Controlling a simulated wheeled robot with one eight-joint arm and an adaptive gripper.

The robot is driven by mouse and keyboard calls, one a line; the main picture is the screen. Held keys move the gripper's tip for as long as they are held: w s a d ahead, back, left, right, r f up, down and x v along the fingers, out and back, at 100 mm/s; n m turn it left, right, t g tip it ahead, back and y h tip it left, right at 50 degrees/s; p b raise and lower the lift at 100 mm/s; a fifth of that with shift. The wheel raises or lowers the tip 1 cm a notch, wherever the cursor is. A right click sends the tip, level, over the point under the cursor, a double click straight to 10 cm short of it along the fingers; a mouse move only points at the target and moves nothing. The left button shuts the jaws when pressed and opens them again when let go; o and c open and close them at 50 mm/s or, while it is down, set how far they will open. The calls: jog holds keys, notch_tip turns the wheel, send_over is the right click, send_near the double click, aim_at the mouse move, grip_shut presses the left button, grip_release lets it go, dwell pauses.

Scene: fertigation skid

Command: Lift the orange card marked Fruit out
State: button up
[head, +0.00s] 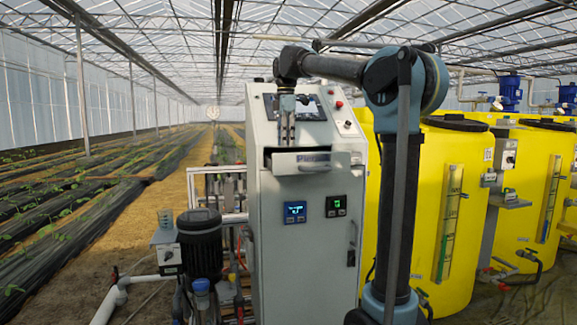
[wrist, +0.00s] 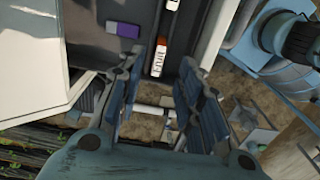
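A narrow card with an orange end and a white, marked face (wrist: 158,58) shows in the wrist view in the dark tray of the cabinet; its lettering is too small to read. My gripper (wrist: 162,72) is open, its two blue-grey fingers apart on either side of the view, with the card beyond and between their tips. No contact shows. In the head view my gripper (head: 288,142) points down just above the pulled-out tray (head: 302,163) on the cabinet front. The card cannot be made out in the head view.
A purple and white piece (wrist: 122,30) and a white piece (wrist: 173,4) lie in the tray near the card. The grey cabinet (head: 300,235) carries a screen and displays. Yellow tanks (head: 540,190) stand at right, a pump (head: 200,240) at lower left.

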jog(key=shift+w+a+f, duration=0.1)
jog(key=shift+w+f, duration=0.05)
jog(key=shift+f, duration=0.95)
jog(key=shift+w+f, duration=0.1)
jog(key=shift+f, duration=0.95)
grip_shut()
jog(key=shift+r, duration=0.1)
notch_tip(320, 180, up, 11)
jog(key=shift+r, duration=0.1)
